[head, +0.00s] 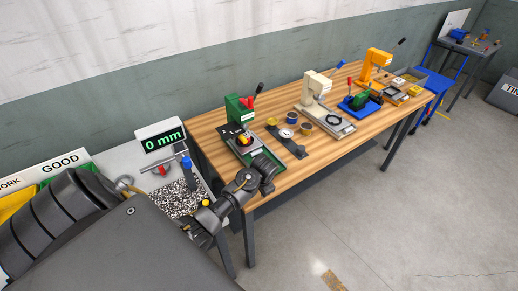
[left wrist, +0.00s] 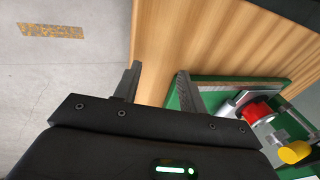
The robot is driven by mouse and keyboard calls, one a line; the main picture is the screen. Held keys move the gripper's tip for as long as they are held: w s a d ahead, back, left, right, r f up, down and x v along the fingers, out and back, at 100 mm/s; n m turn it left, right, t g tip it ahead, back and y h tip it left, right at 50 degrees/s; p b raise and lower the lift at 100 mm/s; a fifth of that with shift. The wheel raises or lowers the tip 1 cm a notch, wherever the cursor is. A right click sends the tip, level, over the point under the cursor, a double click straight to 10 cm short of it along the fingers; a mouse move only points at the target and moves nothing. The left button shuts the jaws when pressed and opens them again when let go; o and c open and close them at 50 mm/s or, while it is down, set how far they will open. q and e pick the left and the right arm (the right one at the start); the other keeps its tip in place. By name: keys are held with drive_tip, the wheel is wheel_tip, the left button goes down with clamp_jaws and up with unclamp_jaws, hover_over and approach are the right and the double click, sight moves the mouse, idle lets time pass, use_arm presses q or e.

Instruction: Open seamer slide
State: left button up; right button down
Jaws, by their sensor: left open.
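My left gripper (left wrist: 157,75) is open and empty, fingers over the bench edge. One finger is close beside the green base; I cannot tell if they touch. My right gripper is in neither view.
The wooden bench (head: 350,137) also carries a cream press (head: 317,90), a blue fixture (head: 360,103) and an orange press (head: 377,65). A dark plate with round parts (head: 287,134) lies near the green machine. A gauge display (head: 161,137) stands at left.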

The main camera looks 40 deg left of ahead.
use_arm(q)
drive_tip(key=shift+g, duration=0.3)
drive_tip(key=w+a+r, duration=0.1)
drive_tip(key=w+a, duration=0.1)
drive_tip(key=w+a+r, duration=0.1)
drive_tip(key=w+a, duration=0.1)
drive_tip(key=w, duration=0.1)
drive_tip(key=w+a+r, duration=0.2)
drive_tip(key=w, duration=0.1)
drive_tip(key=shift+w, duration=0.2)
approach(259, 150)
drive_tip(key=r, duration=0.1)
drive_tip(key=shift+b, duration=0.65)
drive_tip(key=shift+g, duration=0.4)
drive_tip(key=b+x, duration=0.9)
drive_tip(key=b, duration=0.3)
drive_tip(key=shift+w+f, duration=0.15)
drive_tip(key=shift+f, duration=0.25)
clamp_jaws()
